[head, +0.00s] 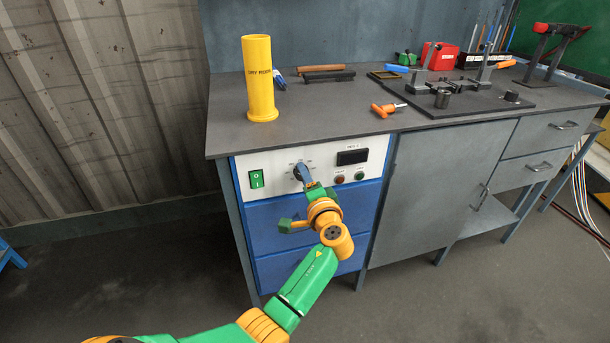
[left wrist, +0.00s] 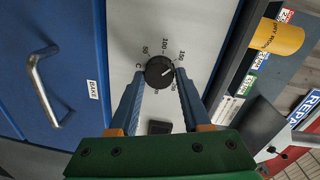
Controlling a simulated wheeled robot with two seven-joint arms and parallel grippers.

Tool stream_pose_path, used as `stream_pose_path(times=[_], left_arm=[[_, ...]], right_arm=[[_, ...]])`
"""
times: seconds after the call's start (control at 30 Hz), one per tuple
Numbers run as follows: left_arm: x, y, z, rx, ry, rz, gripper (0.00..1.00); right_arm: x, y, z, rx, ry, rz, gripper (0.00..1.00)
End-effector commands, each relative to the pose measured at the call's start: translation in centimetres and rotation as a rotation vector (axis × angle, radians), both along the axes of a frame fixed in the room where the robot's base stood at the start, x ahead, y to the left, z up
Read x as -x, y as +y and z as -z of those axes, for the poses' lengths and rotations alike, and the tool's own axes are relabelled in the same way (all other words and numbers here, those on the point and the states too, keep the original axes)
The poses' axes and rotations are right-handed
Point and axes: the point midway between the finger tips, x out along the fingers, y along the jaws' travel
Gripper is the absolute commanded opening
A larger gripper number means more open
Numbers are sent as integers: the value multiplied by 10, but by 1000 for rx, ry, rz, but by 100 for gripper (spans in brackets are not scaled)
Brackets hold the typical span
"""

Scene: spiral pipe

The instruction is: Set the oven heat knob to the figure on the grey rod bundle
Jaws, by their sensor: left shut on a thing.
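The black oven heat knob (head: 298,172) is on the white panel of the blue oven. In the left wrist view the knob (left wrist: 157,74) has a printed scale around it with 50, 100 and 150 legible. Its white mark points to the upper right, roughly toward 150. My left gripper (head: 304,174) is shut on the knob, one blue finger on each side; the fingers (left wrist: 161,79) hide part of the scale. I cannot make out a grey rod bundle or its figure. My right gripper is not in view.
A green switch (head: 256,179), a dark display (head: 352,157) and small buttons share the panel. A yellow tube (head: 259,80) stands on the grey worktop (head: 330,115) above. An orange-handled tool (head: 386,109) and a black fixture plate (head: 470,97) lie further right.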

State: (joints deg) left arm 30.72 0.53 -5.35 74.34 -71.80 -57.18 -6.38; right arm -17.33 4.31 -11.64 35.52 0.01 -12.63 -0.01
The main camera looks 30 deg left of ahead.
Motion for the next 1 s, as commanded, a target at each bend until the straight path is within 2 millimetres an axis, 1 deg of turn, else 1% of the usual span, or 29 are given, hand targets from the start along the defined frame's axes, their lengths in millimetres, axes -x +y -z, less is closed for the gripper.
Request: stream_pose_path(times=[0.23,0.67,0.7,0.77,0.8,1.0], left_arm=[[0,0,0,-29,35,0,0],[0,0,0,-33,40,1,0],[0,-1,0,-33,40,1,56],[0,0,0,-33,40,1,72],[0,0,0,-33,40,1,78],[0,0,0,-33,40,1,78]], right_arm=[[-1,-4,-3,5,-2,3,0],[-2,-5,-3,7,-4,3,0],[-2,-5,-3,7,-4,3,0],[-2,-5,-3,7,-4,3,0],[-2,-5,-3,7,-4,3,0],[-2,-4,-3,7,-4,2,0]])
